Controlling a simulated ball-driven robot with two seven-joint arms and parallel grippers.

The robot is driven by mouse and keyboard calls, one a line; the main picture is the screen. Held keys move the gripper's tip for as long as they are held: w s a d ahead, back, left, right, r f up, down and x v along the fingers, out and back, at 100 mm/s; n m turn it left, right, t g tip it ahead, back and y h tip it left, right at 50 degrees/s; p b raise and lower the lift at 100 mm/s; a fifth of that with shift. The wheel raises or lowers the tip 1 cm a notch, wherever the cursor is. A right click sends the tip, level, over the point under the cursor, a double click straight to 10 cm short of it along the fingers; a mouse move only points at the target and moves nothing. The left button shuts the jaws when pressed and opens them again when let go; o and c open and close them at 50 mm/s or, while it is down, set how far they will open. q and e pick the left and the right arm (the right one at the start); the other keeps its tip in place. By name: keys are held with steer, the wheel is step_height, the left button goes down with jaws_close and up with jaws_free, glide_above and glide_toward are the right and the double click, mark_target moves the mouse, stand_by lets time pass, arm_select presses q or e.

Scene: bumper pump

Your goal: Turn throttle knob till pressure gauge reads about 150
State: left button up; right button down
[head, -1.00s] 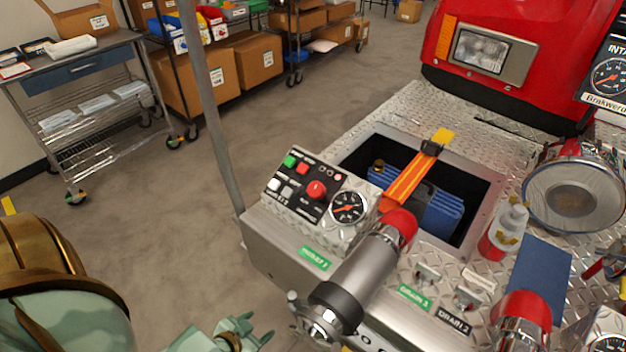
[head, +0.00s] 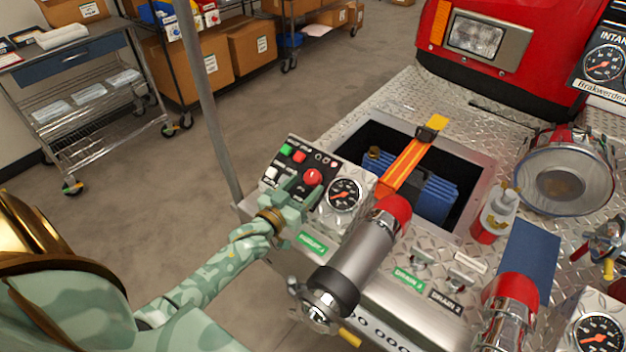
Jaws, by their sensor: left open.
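The red throttle knob (head: 312,177) sits on the black control panel (head: 325,165), left of the pressure gauge (head: 345,194). I cannot tell whether a finger touches the knob. My right gripper is not in view.
A large capped metal outlet (head: 365,250) stands right of the panel. Behind it is an open bin (head: 458,205) with blue contents and an orange strap (head: 405,165) across it. A grey pole (head: 205,100) rises left of the panel.

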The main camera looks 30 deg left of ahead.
mark_target(307, 182)
arm_select(q)
steer(key=w, duration=0.4)
steer(key=shift+w+b, duration=0.25)
steer(key=shift+b, duration=0.15)
steer(key=c, duration=1)
steer(key=shift+o, duration=0.2)
steer(key=shift+m+h, duration=0.9)
steer(key=shift+m, duration=0.1)
steer(key=o, duration=1)
steer(key=shift+c, duration=0.2)
steer(key=shift+s, duration=0.1)
